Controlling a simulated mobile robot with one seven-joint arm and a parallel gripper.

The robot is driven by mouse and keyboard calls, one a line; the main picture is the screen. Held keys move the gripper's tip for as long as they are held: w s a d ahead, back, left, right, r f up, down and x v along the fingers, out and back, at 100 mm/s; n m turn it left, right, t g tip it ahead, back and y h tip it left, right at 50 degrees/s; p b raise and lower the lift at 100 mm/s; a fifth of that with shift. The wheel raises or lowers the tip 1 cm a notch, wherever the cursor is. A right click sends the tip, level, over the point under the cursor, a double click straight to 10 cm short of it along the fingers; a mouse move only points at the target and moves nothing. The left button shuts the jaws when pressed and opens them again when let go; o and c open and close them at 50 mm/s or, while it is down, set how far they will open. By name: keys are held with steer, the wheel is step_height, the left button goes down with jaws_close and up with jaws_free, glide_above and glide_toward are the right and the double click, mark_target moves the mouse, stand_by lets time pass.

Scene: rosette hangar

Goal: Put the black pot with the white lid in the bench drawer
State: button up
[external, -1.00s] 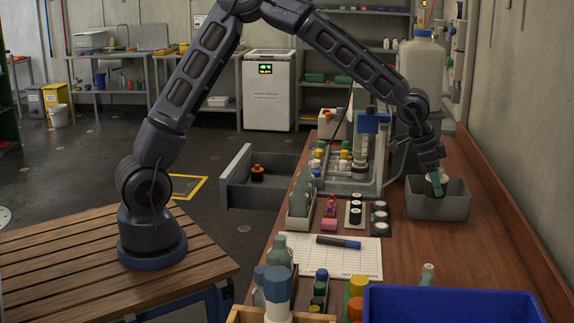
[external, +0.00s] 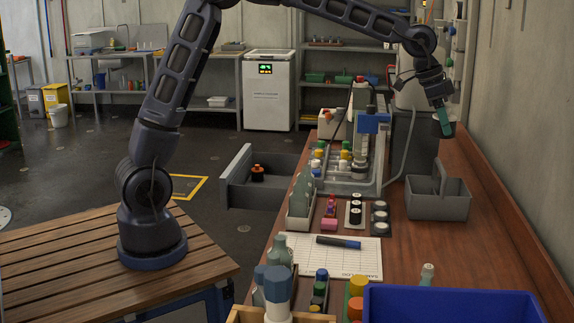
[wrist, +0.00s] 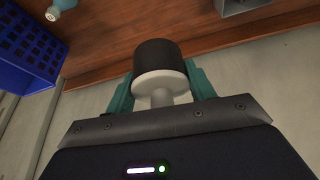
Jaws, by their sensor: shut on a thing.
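My gripper (external: 442,120) is shut on the black pot with the white lid (wrist: 157,56), raised above the right side of the bench, behind the grey caddy. In the wrist view the teal fingers (wrist: 162,88) sit on either side of the white lid, and the black body points away from my gripper. In the external view the pot is mostly hidden by the fingers. The bench drawer (external: 236,190) is pulled open at the bench's left side. A dark pot with an orange top (external: 257,173) stands in it, with free floor beside it.
The grey caddy (external: 438,206) with an upright handle stands on the bench (external: 400,245) below my gripper. Between it and the drawer are a lab rack with coloured caps (external: 350,178), a bottle tray (external: 300,215) and small pots. A blue crate (external: 450,305) is in front.

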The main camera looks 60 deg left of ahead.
step_height(320, 180, up, 4)
steer(key=shift+f, duration=0.1)
steer(key=w+a+n+y, duration=0.15)
steer(key=w+a, duration=0.35)
steer(key=a, duration=0.6)
steer(key=w+a+n+t, duration=0.1)
steer(key=w+a+n, duration=0.2)
steer(key=w+a, duration=0.5)
steer(key=w+a+n, duration=0.2)
steer(key=w+a, duration=0.1)
steer(key=a, duration=1)
steer(key=w+a+n+y, duration=0.2)
steer(key=a+n, duration=0.2)
steer(key=a, duration=2.2)
steer(key=s+a+n+y, duration=0.15)
steer(key=s+a, duration=0.35)
steer(key=a, duration=0.8)
steer(key=s+a+n, duration=0.2)
steer(key=s+a, duration=0.2)
steer(key=a, duration=0.9)
steer(key=s+a+n+y, duration=0.15)
steer(key=s+a, duration=0.35)
steer(key=a, duration=0.8)
steer(key=shift+n+h, duration=0.35)
steer(key=shift+h, duration=0.1)
steer(key=f, duration=5.6)
steer(key=shift+w+d+f, duration=0.35)
steer(key=shift+f, duration=0.15)
